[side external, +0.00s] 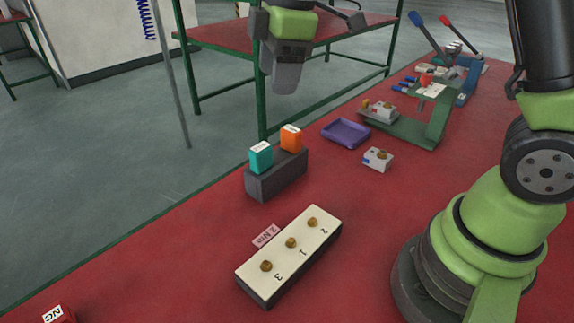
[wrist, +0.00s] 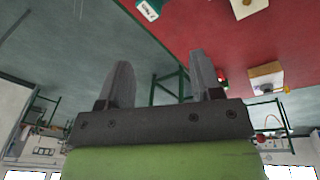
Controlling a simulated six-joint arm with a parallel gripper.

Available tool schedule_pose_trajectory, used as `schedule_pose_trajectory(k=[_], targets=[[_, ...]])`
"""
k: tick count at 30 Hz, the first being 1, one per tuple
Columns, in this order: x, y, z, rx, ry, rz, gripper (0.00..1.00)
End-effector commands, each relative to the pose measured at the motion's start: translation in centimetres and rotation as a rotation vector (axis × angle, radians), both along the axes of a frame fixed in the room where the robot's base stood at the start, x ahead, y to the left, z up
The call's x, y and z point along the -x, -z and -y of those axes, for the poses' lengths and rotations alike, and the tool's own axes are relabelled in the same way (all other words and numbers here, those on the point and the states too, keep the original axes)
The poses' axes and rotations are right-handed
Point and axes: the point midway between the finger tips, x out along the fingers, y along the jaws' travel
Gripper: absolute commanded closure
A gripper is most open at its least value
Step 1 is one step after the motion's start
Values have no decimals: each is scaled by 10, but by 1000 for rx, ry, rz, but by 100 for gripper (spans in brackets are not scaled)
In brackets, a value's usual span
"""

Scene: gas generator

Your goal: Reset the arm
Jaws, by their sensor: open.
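My gripper (side external: 286,85) is raised high above the far edge of the red table (side external: 185,262) in the side view, beyond the grey holder and well clear of everything on the table. In the wrist view its two fingers (wrist: 162,78) stand wide apart with nothing between them. My arm rises from its base at the right of the side view, and the links between leave the top of the picture.
A white three-bolt block (side external: 268,276), a grey holder (side external: 277,178) with teal and orange pieces, a purple tray (side external: 346,139) and a small white part (side external: 372,163) sit on the table. A green stand (side external: 415,134) and levers stand farther back.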

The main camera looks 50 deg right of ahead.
Motion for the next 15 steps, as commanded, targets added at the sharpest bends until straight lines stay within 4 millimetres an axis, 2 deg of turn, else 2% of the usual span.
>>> schedule_pose_trajectory(k=[1, 6, 10, 15], targets=[[15, -17, 1, -31, 101, 36, 41], [68, -54, 2, -166, 469, 124, 41], [111, -67, 2, -295, 744, 175, 41], [160, -67, 1, -475, 1057, 214, 41]])
